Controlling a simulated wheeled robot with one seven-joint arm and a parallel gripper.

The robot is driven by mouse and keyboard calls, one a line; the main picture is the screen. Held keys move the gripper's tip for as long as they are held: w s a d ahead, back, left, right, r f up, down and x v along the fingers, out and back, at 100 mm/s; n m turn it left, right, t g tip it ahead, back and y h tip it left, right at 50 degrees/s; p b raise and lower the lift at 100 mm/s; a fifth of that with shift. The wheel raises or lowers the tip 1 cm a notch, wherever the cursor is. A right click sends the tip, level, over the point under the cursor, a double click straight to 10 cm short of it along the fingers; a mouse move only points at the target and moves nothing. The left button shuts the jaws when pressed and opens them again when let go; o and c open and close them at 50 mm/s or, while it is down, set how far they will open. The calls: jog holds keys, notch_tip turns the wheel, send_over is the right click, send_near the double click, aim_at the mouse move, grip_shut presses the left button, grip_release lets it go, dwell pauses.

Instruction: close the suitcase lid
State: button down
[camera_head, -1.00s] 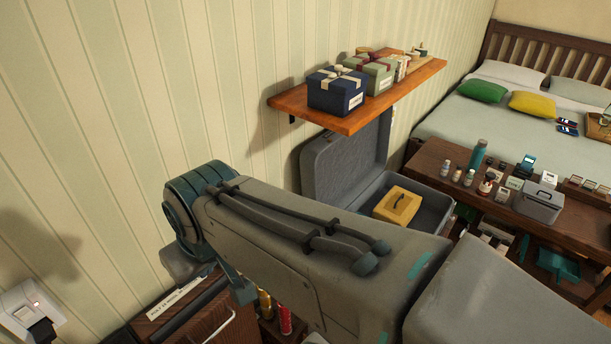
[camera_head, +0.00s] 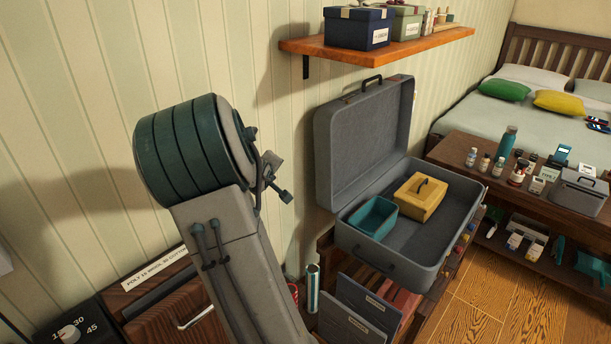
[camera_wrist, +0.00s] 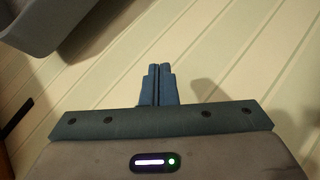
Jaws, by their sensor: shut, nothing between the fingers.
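The grey suitcase (camera_head: 412,276) stands open on a wooden cabinet in the head view. Its lid (camera_head: 358,148) stands up and leans back toward the striped wall, below the shelf. A yellow box with a handle (camera_head: 420,197) and a teal open bin (camera_head: 373,218) sit inside the base. My gripper (camera_wrist: 160,68) is shut and empty in the wrist view, facing the striped wall. In the head view my arm is left of the suitcase, and my fingers are hard to make out there. A grey edge at the wrist view's upper left may be the suitcase.
A wooden shelf (camera_head: 390,49) with gift boxes (camera_head: 358,27) juts out above the lid. File folders (camera_head: 360,305) stand below the suitcase's front. A low wooden table (camera_head: 457,148) with bottles and a grey box is at the right. The wooden floor at lower right is clear.

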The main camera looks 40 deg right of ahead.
jog(key=w+d+f+n+h+b, duration=0.2)
jog(key=d+f+h+b, duration=0.1)
jog(key=d, duration=0.7)
jog(key=w+d+f+n+h+b, duration=0.1)
jog(key=w+d+f+h+b, duration=0.2)
jog(key=d, duration=0.7)
jog(key=shift+d+n+g+h+b, duration=0.3)
jog(key=shift+n+g+h+b, duration=0.1)
jog(key=shift+h+b, duration=0.6)
jog(key=shift+s+a, duration=0.1)
jog(key=shift+s, duration=0.05)
